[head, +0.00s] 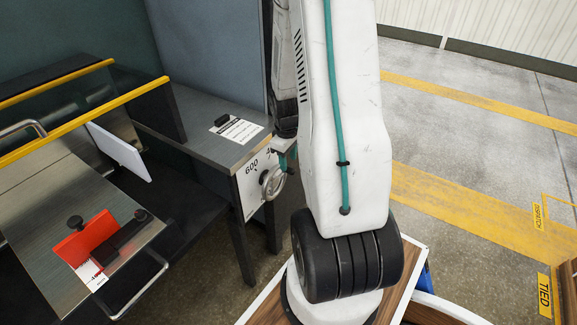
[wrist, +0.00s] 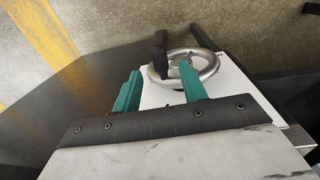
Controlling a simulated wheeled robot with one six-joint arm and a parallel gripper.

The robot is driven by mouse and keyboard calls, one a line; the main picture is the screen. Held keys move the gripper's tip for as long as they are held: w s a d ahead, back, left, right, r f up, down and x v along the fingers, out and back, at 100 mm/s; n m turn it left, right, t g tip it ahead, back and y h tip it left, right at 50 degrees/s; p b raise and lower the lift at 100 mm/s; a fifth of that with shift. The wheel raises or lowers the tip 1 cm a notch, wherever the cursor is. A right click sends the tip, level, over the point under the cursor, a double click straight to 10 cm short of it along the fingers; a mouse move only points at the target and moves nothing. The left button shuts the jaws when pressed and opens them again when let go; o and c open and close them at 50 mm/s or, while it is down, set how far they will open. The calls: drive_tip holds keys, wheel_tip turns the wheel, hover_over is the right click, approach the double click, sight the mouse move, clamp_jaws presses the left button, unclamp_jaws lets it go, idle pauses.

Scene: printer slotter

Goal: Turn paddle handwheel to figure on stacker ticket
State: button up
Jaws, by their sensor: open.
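The panel reads "600"; other markings are partly hidden by my arm. In the wrist view the handwheel (wrist: 207,72) has a black handle (wrist: 160,52) at its left rim. My gripper (wrist: 159,68) is open, its teal fingers pointing at the wheel, with the handle just beyond the gap; contact cannot be told. In the head view my gripper (head: 287,160) is beside the wheel, partly hidden. A printed white paper (head: 239,130) lies on the cabinet top; its text is too small to read.
A metal tray (head: 50,225) at left holds a red block (head: 86,239) and a black clamp, with a partly covered white slip (head: 92,277). Yellow rails (head: 80,124) cross above it. Floor with yellow stripes (head: 440,205) is open at right.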

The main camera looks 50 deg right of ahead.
sight(289, 168)
drive_tip(key=shift+d+f, duration=0.1)
drive_tip(key=shift+f, duration=1.7)
clamp_jaws()
drive_tip(key=shift+d, duration=0.25)
